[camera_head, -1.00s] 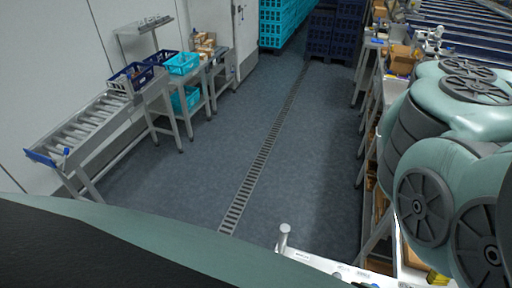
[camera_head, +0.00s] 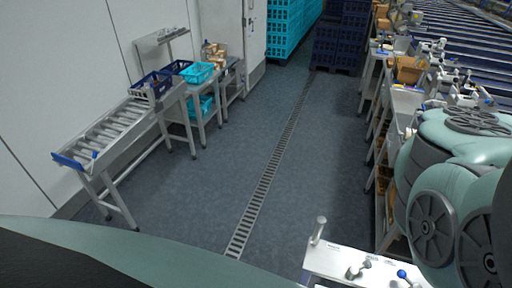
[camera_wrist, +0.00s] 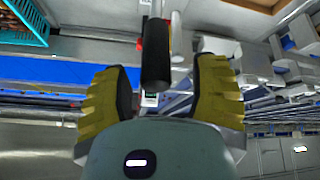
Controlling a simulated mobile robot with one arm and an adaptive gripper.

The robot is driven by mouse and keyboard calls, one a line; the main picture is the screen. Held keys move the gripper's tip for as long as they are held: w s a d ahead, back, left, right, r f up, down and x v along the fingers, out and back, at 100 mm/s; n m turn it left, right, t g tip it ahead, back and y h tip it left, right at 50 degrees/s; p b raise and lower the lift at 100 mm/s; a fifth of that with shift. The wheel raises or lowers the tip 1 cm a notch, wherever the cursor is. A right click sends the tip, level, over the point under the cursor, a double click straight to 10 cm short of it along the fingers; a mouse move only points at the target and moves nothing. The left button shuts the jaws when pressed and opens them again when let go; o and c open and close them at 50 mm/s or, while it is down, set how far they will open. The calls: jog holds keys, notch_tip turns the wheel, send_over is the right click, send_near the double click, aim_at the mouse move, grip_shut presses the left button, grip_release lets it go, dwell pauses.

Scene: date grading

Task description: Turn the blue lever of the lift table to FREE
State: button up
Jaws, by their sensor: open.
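In the head view a white surface (camera_head: 345,264) at the bottom carries a grey upright post (camera_head: 319,231), small grey fittings and a small blue knob (camera_head: 402,273). I cannot tell whether this knob is the blue lever of the lift table; no FREE mark is readable. My gripper (camera_wrist: 158,82) shows in the wrist view, its yellow ribbed fingers spread wide. A dark cylinder (camera_wrist: 156,52) with a red part beside it stands in view between the fingers. The gripper is out of the head view.
A roller conveyor (camera_head: 111,132) with a blue end piece stands at the left wall. Turquoise (camera_head: 197,73) and dark blue crates stand on benches beyond it. The grey floor (camera_head: 225,175) with a drain grate is clear. Benches and long conveyors line the right side.

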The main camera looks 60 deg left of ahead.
jog(key=w+d+r+n+t+p, duration=0.1)
jog(key=w+d+r+n+t, duration=0.1)
jog(key=w, duration=0.4)
jog(key=shift+d+r+t+h, duration=0.25)
jog(key=shift+r+t, duration=0.45)
jog(key=shift+r, duration=0.65)
jog(key=shift+a, duration=0.1)
